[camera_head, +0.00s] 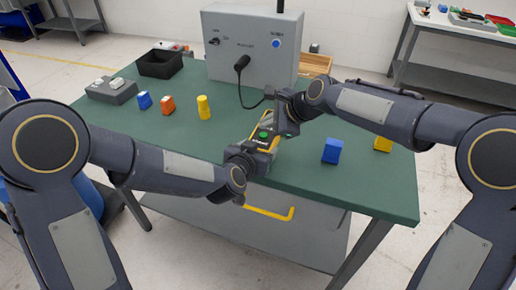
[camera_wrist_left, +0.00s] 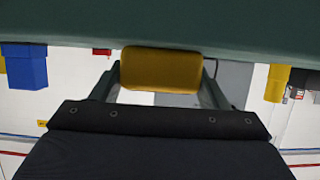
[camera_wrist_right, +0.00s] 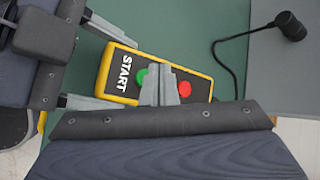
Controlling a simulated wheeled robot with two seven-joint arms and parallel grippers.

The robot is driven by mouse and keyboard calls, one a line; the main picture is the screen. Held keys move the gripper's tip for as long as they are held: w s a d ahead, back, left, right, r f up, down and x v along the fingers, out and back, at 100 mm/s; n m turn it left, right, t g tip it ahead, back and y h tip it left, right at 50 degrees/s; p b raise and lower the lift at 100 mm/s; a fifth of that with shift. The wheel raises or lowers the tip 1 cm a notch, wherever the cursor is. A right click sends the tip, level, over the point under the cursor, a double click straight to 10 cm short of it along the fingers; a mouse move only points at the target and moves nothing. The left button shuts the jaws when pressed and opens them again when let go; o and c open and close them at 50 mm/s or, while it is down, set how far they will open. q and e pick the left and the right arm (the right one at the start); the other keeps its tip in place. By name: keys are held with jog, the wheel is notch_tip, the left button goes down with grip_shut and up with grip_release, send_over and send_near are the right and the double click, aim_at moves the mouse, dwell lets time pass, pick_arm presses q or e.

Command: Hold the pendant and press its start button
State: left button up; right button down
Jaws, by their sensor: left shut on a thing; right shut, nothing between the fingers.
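The pendant (camera_head: 273,128) is a yellow-edged dark box above the green table near its front edge. The right wrist view shows its START label (camera_wrist_right: 124,72), green button (camera_wrist_right: 142,77) and red button (camera_wrist_right: 184,89). My left gripper (camera_head: 250,152) is shut on the pendant's near end; the left wrist view shows this yellow end (camera_wrist_left: 160,70) between the fingers. My right gripper (camera_wrist_right: 160,70) is shut and empty, its tips over the pendant's face between the two buttons, partly covering the green one. Whether the tips touch it I cannot tell. The right gripper also shows in the head view (camera_head: 284,128).
A grey control box (camera_head: 252,48) stands at the table's back, with a black plug and cable (camera_head: 242,64). Blue, orange and yellow blocks (camera_head: 168,105) stand left of the grippers; a blue block (camera_head: 332,150) and a yellow block (camera_head: 382,144) stand right. A black bin (camera_head: 160,64) is back left.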

jog(key=shift+f, duration=0.8)
jog(key=shift+f, duration=0.15)
dwell(1.4)
